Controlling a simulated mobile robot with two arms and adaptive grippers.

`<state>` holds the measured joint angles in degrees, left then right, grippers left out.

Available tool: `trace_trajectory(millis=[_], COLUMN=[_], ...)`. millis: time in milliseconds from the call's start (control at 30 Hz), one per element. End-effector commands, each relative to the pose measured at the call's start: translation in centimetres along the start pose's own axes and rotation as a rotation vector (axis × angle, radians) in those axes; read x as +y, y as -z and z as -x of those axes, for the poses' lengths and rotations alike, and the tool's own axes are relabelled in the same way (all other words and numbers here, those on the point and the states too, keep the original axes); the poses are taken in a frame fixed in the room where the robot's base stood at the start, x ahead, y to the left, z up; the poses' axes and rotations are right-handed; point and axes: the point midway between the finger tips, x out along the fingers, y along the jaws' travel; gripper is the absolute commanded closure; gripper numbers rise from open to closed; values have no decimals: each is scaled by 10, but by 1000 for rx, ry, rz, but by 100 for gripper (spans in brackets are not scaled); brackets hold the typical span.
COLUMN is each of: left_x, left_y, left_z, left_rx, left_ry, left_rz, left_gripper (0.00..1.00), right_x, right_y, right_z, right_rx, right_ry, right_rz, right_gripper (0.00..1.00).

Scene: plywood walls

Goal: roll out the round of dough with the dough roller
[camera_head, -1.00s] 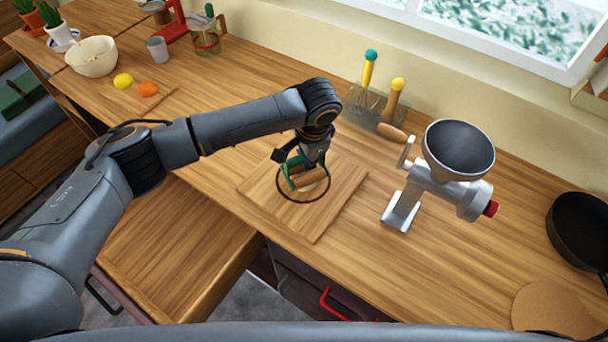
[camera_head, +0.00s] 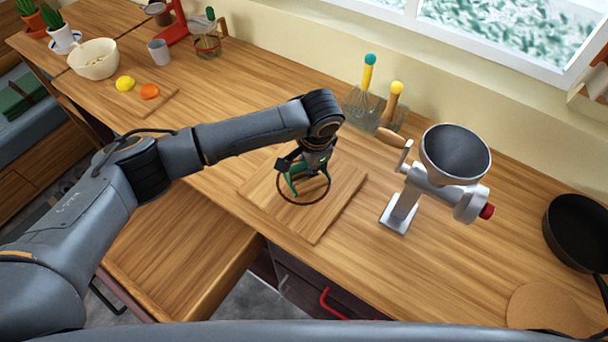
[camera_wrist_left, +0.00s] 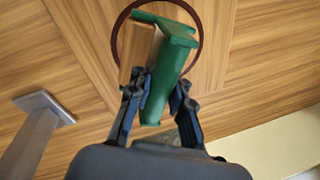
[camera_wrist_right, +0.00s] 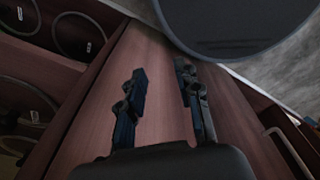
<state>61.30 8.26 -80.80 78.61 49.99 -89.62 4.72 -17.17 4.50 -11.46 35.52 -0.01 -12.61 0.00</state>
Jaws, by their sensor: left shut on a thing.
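My left gripper (camera_wrist_left: 158,85) is shut on the green frame of the dough roller (camera_wrist_left: 170,75). It holds the roller over the wooden board (camera_head: 328,205), inside a thin dark brown ring (camera_head: 303,203). In the left wrist view the roller's wooden cylinder (camera_wrist_left: 136,52) shows beside the green frame, and the ring (camera_wrist_left: 114,45) runs around it. I cannot make out the dough apart from the board; the roller and gripper cover much of the ring's inside. I cannot tell whether the roller touches down. My right gripper (camera_wrist_right: 160,85) is open and empty in the right wrist view.
A metal grinder (camera_head: 405,207) stands right of the board, its crank handle toward the wall. A black pan (camera_head: 580,232) is far right. The right gripper is over a reddish-brown surface (camera_wrist_right: 160,50).

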Motion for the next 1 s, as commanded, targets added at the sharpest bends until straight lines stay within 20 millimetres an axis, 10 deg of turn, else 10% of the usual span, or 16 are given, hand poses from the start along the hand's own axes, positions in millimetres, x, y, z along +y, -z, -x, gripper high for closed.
trace_trajectory(millis=[1000], left_x=[-28], left_y=[0], left_z=[-8], left_rx=[-1], left_ry=[1], left_rz=[0], left_gripper=[100], right_x=[1], right_y=[0], right_z=[2], right_rx=[0], right_ry=[-1], right_rz=[0], right_gripper=[66])
